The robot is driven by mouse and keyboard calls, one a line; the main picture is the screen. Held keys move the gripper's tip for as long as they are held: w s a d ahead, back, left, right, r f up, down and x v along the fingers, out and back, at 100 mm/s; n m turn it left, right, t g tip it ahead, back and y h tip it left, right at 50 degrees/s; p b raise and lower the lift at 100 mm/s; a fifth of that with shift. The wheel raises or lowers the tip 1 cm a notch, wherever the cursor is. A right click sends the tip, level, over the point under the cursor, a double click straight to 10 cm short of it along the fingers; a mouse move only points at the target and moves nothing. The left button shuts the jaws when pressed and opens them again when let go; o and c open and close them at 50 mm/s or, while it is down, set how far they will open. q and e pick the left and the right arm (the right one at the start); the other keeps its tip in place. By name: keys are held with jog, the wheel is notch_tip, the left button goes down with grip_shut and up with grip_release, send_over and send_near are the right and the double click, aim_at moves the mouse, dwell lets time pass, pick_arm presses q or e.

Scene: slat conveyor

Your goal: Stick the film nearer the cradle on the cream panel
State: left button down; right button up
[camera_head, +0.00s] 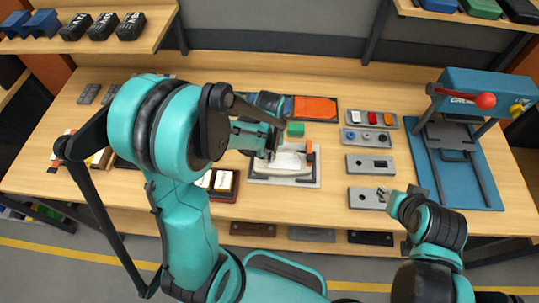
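The cream panel (290,161) lies in a light grey cradle (283,181) at the middle of the bench, with an orange piece (310,152) at its right end. My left gripper (270,156) reaches over the panel's left end, pointing down. Its fingertips are small and partly hidden by the arm, so I cannot tell whether it holds a film. An orange sheet (314,107) and a partly hidden blue sheet lie in a dark tray behind the cradle; I cannot tell whether they are the films. My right gripper (384,195) is low over the grey plate at right.
A green block (295,129) sits behind the cradle. A dark red box with cream cards (222,182) stands at its front left. Grey fixtures with coloured parts (372,119) line the right.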

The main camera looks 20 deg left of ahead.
pick_arm(q)
jog(key=c, duration=1.6)
grip_release()
jog(key=shift+c, duration=0.2)
notch_tip(320, 180, up, 12)
jog(key=s+f+m+t+b, duration=0.3)
jog(key=s+f+t+b, duration=0.2)
jog(key=s+t+b, duration=0.2)
jog(key=shift+s+b, duration=0.7)
jog(key=shift+s, duration=0.05)
jog(key=shift+c, duration=0.3)
